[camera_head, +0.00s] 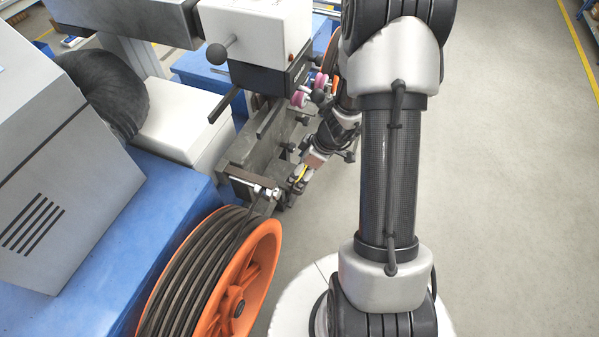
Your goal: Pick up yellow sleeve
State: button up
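A small yellow piece, which looks like the yellow sleeve (301,174), shows at the tip of my gripper (298,180), beside the grey machine block. It is only a few pixels wide. My gripper points down and left from the wrist, close to the machine's front edge. The yellow piece seems to lie at or between the fingers, but I cannot tell whether they touch it or are closed on it. My own arm fills the middle right of the view.
An orange reel (262,262) wound with dark cable stands below left of my gripper. A metal guide bracket (250,181) is just left of it. Pink pulleys (299,98) sit above, under a white machine box (262,35). Open grey floor (510,180) lies to the right.

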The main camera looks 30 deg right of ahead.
jog(key=c, duration=0.5)
jog(key=shift+s+d+r, duration=0.1)
jog(key=shift+s+r, duration=0.05)
jog(key=shift+r, duration=0.45)
notch_tip(320, 180, up, 6)
jog(key=p, duration=0.3)
jog(key=s+d+b, duration=0.1)
jog(key=s+d, duration=0.4)
jog(key=s, duration=0.3)
jog(key=s+d+b, duration=0.1)
jog(key=s+d, duration=0.4)
jog(key=s, duration=0.3)
jog(key=shift+s+d+b, duration=0.25)
jog(key=shift+s+b, duration=0.05)
jog(key=shift+s, duration=0.05)
